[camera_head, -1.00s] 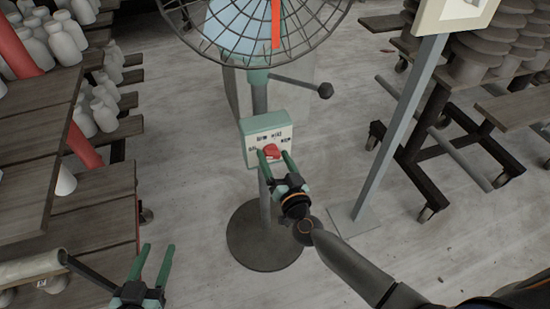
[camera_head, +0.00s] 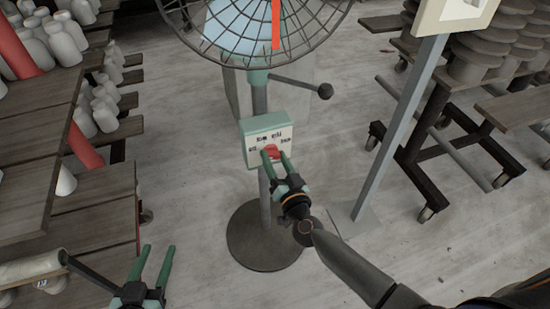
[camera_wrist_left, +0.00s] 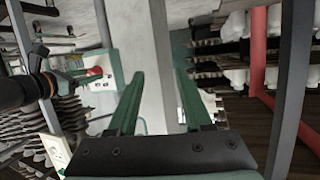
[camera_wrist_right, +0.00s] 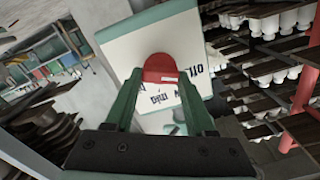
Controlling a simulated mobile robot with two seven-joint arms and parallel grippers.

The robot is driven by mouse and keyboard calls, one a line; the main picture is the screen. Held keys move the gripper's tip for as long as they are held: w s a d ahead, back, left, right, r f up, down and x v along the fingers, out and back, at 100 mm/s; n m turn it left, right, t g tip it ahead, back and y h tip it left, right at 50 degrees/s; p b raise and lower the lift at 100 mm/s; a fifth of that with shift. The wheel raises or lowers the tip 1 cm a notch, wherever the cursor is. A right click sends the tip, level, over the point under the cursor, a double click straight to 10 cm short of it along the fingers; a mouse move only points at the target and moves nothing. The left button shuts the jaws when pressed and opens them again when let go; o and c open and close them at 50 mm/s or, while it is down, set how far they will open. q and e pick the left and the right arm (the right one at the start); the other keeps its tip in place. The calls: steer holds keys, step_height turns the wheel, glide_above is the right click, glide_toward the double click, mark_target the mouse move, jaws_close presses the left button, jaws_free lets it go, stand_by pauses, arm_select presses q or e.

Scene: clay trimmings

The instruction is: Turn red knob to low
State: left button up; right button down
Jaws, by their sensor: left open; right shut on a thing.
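The red knob (camera_head: 272,151) sits on the front of a pale control box (camera_head: 257,131) with a green rim, on the fan's stand. Dark labels arc around the knob; they are too small to read surely in the head view. In the right wrist view the knob (camera_wrist_right: 160,66) shows between the fingers, with upside-down labels beside it. My right gripper (camera_head: 274,153) is shut on the knob, one finger on each side. My left gripper (camera_head: 157,262) is open and empty at the lower left, well away from the box. The knob also shows in the left wrist view (camera_wrist_left: 95,71).
The fan cage (camera_head: 250,30) stands above the box, with a dark-tipped lever (camera_head: 324,90) to its right. A grey sign post (camera_head: 400,130) stands right of my right gripper. Shelves with white bottles (camera_head: 62,42) are at left, a wheeled rack (camera_head: 440,120) at right.

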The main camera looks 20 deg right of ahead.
steer(key=m, duration=0.3)
steer(key=shift+f+m, duration=0.1)
steer(key=shift+m, duration=1.3)
steer(key=shift+d+m, duration=0.1)
steer(key=shift+m, duration=0.7)
arm_select(q)
steer(key=shift+s+f, duration=0.2)
steer(key=shift+f, duration=0.25)
arm_select(e)
steer(key=shift+m, duration=0.6)
steer(key=c, duration=0.7)
jaws_free()
steer(key=o, duration=0.5)
steer(key=shift+c, duration=0.2)
arm_select(q)
steer(key=shift+f+g, duration=0.25)
steer(key=shift+g, duration=0.05)
